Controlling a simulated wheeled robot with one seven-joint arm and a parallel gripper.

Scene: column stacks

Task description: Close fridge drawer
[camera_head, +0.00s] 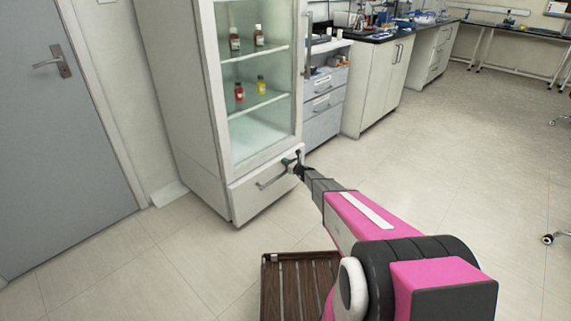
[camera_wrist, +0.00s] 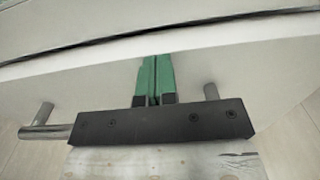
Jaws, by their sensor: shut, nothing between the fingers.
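The fridge (camera_head: 217,133) is a tall white cabinet with a glass door and a drawer (camera_head: 241,203) at its base. The drawer has a horizontal bar handle (camera_head: 272,182). The drawer front looks flush or nearly flush with the cabinet in the head view; I cannot tell if a small gap remains. My gripper (camera_head: 291,163) is at the upper right of the drawer front.
Several small bottles (camera_head: 235,40) stand on the fridge shelves. A grey drawer unit (camera_head: 324,103) and white cabinets (camera_head: 377,88) stand right of the fridge. A grey door (camera_head: 60,140) is at the left.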

